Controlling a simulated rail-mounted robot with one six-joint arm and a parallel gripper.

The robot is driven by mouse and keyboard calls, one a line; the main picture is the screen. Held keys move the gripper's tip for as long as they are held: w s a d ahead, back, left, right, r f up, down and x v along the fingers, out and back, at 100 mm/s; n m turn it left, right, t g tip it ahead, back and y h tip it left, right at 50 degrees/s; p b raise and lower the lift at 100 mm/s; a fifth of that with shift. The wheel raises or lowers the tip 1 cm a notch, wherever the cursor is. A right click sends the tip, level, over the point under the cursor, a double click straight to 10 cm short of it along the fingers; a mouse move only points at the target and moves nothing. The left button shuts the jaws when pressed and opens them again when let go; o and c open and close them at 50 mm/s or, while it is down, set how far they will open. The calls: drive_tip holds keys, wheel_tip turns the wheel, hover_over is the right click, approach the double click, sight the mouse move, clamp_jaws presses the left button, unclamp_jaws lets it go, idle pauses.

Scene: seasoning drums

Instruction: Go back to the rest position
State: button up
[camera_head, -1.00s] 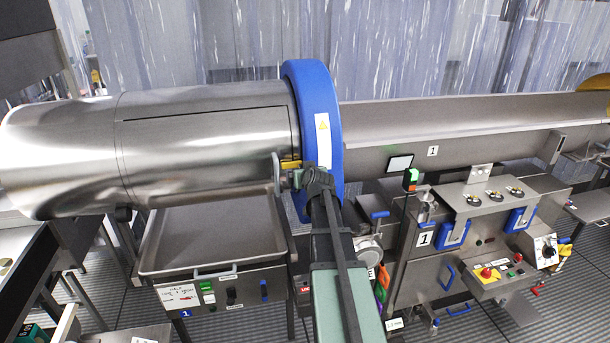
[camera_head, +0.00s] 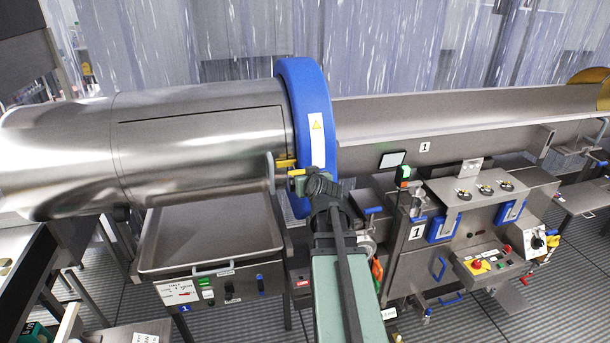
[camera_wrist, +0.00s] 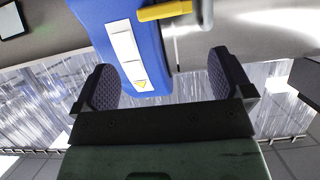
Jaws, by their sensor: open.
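My gripper (camera_wrist: 165,86) is open in the wrist view, with its two dark textured pads wide apart and nothing between them. Beyond the pads is the blue ring (camera_wrist: 125,35) of the drum, with a white label strip and a yellow latch piece (camera_wrist: 165,10). In the head view my gripper (camera_head: 297,180) is in front of the lower part of the blue ring (camera_head: 296,95), close to the yellow piece (camera_head: 286,163). My own wrist hides part of the ring, and I cannot tell from the head view whether anything touches.
The steel drum (camera_head: 200,140) lies left of the ring and a long trough (camera_head: 450,115) runs right. A tray (camera_head: 212,230) stands below the drum. A control cabinet (camera_head: 480,245) with blue handles stands at right. A plastic curtain (camera_head: 400,50) hangs behind.

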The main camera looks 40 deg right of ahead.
drive_tip(key=s+a+f+n+g+y+b, duration=0.1)
drive_tip(key=s+a+f+g+y+b, duration=0.1)
drive_tip(key=a+f+b, duration=0.4)
drive_tip(key=s+a+f+n+g+y+b, duration=0.2)
drive_tip(key=s+a+f+g+b, duration=0.3)
drive_tip(key=a+f, duration=0.9)
drive_tip(key=s+a+f+n+g+y+b, duration=0.1)
drive_tip(key=s+a+f+n+g+b, duration=0.1)
drive_tip(key=a+f+g+b, duration=0.3)
drive_tip(key=s+a+f+b, duration=0.1)
drive_tip(key=a+f+b, duration=0.3)
drive_tip(key=a, duration=0.7)
drive_tip(key=shift+s+f+y, duration=0.3)
drive_tip(key=shift+f+y, duration=0.1)
drive_tip(key=shift+f, duration=0.5)
